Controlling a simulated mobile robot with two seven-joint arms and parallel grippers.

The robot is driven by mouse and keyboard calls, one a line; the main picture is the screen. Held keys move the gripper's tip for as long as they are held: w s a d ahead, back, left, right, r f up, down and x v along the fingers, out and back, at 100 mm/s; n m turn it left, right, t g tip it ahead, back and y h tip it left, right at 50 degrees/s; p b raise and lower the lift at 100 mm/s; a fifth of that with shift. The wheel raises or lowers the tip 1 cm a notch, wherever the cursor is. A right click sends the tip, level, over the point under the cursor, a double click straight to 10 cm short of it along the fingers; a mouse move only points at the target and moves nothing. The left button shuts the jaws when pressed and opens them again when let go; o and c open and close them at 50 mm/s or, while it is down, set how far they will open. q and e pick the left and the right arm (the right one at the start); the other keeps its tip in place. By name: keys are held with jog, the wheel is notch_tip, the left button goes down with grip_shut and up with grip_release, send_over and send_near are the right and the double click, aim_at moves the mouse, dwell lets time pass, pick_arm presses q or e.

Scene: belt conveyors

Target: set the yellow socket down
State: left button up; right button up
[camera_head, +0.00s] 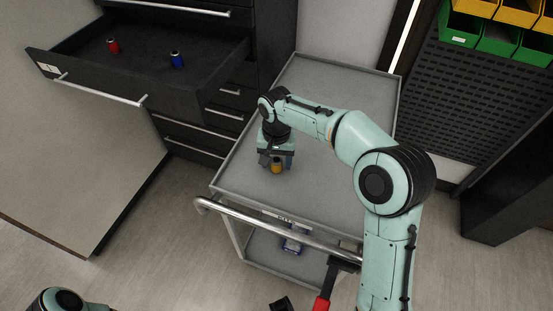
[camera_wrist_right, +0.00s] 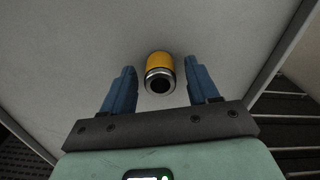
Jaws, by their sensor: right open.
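The yellow socket (camera_head: 277,167) stands on the grey top of the cart (camera_head: 330,193), near its front left part. In the right wrist view the yellow socket (camera_wrist_right: 160,70) shows a yellow body and a metal ring with a dark opening. My right gripper (camera_head: 280,164) is at the socket, and its blue fingers (camera_wrist_right: 160,88) are apart on either side with a gap to each side of it.
An open drawer (camera_head: 140,75) at the upper left holds a red socket (camera_head: 113,46) and a blue socket (camera_head: 176,60). The cart has a raised rim and a front handle (camera_head: 290,237). Green and yellow bins (camera_head: 497,40) hang at the upper right. The cart's far top is clear.

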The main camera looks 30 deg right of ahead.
aim_at(276, 160)
notch_tip(276, 160, up, 12)
jog(key=p, duration=0.2)
jog(key=shift+r, duration=0.15)
dwell(0.5)
